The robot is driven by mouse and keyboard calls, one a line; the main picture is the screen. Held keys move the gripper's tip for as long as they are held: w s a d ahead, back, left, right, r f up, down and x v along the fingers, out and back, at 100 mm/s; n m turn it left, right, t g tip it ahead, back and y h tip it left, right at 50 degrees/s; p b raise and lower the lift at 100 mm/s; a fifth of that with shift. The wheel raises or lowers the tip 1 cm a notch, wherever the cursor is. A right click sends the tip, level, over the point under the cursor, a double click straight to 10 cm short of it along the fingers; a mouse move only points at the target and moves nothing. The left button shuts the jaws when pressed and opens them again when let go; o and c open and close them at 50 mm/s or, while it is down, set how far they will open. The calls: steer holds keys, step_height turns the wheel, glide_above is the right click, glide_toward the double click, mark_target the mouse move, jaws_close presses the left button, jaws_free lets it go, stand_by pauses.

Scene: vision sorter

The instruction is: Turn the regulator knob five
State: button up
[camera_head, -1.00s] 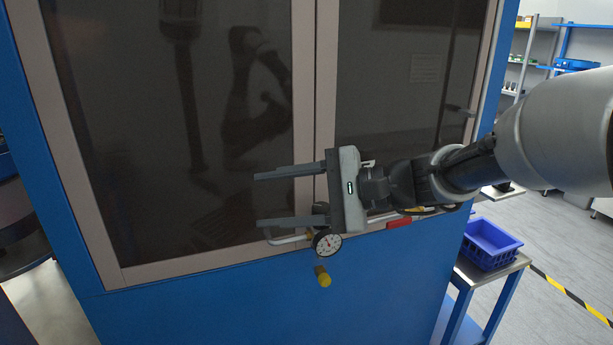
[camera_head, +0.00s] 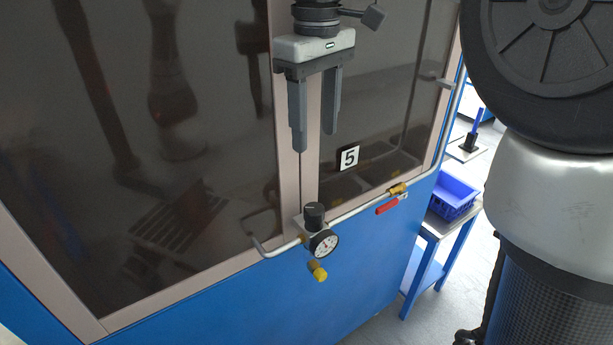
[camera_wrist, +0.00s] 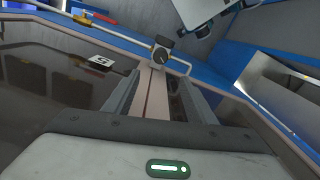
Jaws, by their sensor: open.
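The regulator's black knob (camera_head: 314,213) sits on top of a small metal body on the pipe, with a round white-faced gauge (camera_head: 323,244) at its front and a brass fitting (camera_head: 318,271) below. A label reading 5 (camera_head: 348,158) is above and to the right of it. My gripper (camera_head: 316,142) points down above the knob, open and empty, its two fingers apart and not touching the knob. In the wrist view the knob (camera_wrist: 161,41) appears beyond the fingers, roughly between them, and the label (camera_wrist: 99,62) lies to its left.
A pipe (camera_head: 350,211) runs along the cabinet front, with a red valve handle (camera_head: 387,208) to the right of the regulator. The dark cabinet doors (camera_head: 200,130) stand behind my gripper. A blue bin (camera_head: 452,197) rests on a side table at right.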

mark_target(314, 207)
step_height(314, 207, down, 17)
steer(key=b, duration=0.2)
steer(key=shift+r+b, duration=0.15)
steer(key=shift+b, duration=0.15)
steer(key=shift+c, duration=0.2)
